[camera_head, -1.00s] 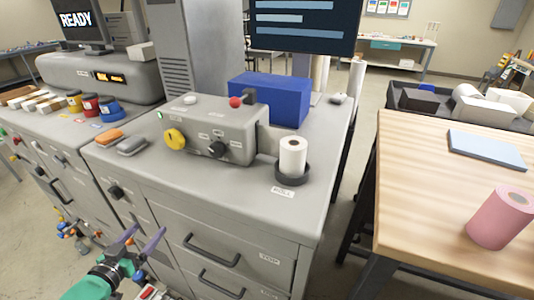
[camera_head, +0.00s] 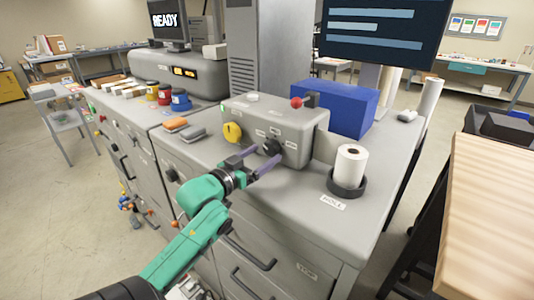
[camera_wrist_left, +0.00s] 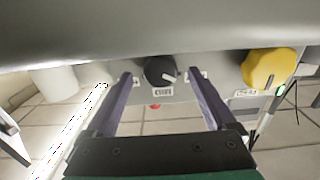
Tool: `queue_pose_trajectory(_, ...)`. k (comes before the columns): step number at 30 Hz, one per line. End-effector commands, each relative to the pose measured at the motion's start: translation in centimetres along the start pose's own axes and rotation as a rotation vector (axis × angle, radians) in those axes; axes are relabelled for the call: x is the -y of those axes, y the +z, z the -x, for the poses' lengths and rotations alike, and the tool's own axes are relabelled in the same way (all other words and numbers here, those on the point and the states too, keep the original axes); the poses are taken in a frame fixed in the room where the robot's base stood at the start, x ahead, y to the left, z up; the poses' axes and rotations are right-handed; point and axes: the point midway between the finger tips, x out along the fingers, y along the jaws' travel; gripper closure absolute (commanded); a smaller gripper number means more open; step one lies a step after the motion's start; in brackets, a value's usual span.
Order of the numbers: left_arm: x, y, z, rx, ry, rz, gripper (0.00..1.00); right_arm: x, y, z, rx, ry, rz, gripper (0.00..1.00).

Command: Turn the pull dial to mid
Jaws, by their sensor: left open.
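The black dial (camera_head: 272,146) sits on the front of a grey control box on the counter. In the left wrist view the dial (camera_wrist_left: 158,70) has a white pointer mark, with small labels around it that I cannot read clearly. My left gripper (camera_head: 268,153) has purple fingers and is in front of the box. In the left wrist view its open fingers (camera_wrist_left: 158,78) reach toward the panel on either side of the dial, with gaps to it. I cannot tell whether the fingertips are level with the dial. My right gripper is not in view.
A yellow knob (camera_head: 232,132) is left of the dial, and a red ball-ended lever (camera_head: 297,103) is on top. A white roll (camera_head: 351,166) stands in a dark holder to the right. A blue block (camera_head: 345,105) is behind the box. Orange and grey pads (camera_head: 184,128) lie left.

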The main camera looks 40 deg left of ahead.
Motion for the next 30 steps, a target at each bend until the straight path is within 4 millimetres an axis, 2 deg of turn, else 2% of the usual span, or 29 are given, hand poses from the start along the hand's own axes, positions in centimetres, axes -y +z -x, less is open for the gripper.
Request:
queue_pose_trajectory(1, 0.1, -0.4, -0.8, -0.002, -0.002, 0.001, 0.11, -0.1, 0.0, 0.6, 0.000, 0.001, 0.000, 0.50)
queue_pose_trajectory(5, 0.0, -0.1, -2.1, 0.000, -0.001, 0.000, 0.11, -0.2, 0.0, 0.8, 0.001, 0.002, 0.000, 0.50)
queue_pose_trajectory(13, 0.0, 0.1, -2.3, 0.001, 0.000, -0.001, 0.11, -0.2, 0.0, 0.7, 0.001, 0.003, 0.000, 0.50)
queue_pose_trajectory(17, 0.0, 0.1, -2.3, 0.001, -0.001, 0.000, 0.61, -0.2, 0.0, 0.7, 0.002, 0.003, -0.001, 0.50)
queue_pose_trajectory(18, 0.0, 0.1, -2.3, 0.001, -0.001, 0.000, 0.76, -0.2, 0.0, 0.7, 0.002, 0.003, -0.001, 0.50)
queue_pose_trajectory(20, 0.0, 0.1, -2.3, 0.001, -0.001, 0.000, 0.97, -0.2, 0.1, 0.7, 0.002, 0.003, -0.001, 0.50)
queue_pose_trajectory(30, 0.0, 0.1, -2.3, 0.002, -0.001, -0.041, 0.97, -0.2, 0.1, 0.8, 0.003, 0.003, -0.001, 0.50)
